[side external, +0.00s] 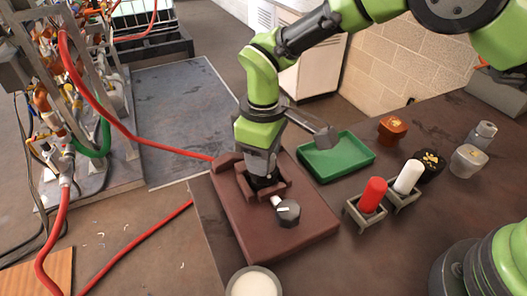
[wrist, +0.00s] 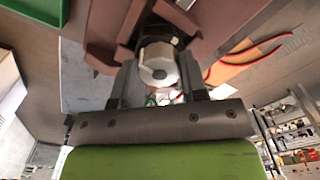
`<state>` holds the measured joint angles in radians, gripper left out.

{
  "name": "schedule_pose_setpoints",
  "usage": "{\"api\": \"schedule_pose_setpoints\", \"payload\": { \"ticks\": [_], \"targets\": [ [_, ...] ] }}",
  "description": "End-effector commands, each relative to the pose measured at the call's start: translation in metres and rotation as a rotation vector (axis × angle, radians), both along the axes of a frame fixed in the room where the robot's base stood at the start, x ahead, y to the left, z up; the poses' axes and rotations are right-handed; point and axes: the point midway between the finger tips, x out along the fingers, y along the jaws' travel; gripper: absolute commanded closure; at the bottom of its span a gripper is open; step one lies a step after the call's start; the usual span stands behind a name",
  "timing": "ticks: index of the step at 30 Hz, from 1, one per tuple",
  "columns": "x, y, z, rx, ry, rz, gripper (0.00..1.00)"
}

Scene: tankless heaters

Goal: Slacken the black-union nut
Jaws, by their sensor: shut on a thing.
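A brown fixture block (side external: 250,228) sits at the table's left edge, with raised brackets on top. My gripper (side external: 262,178) reaches down between the brackets and covers most of the union from the side. In the wrist view, my gripper (wrist: 158,76) has a finger on either side of a pale grey faceted fitting (wrist: 158,62), the union's nut end, and is shut on it. A black part of the union (wrist: 160,30) shows behind it, between the brown brackets. How far the nut is turned cannot be seen.
A dark round knob (side external: 288,213) with a pale stem stands just in front of my gripper. A green tray (side external: 337,158), red cylinder (side external: 373,194) and white cylinder (side external: 408,177) stand to the right. A red hose (side external: 130,130) runs at the left.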

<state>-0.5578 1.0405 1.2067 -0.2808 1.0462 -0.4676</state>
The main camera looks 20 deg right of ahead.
Motion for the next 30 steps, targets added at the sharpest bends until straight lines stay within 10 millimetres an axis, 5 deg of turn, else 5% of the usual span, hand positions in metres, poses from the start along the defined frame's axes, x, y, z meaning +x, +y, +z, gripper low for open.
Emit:
{"api": "schedule_pose_setpoints", "payload": {
  "ticks": [14,15,18,30],
  "targets": [
    [0.001,0.000,0.001,0.001,-0.003,0.015,0.84],
    [0.001,0.000,0.001,0.001,-0.003,0.015,0.56],
    [0.000,0.000,0.001,0.002,-0.002,0.015,0.34],
    [0.001,0.001,0.011,0.003,-0.004,0.014,0.34]
  ]
}}
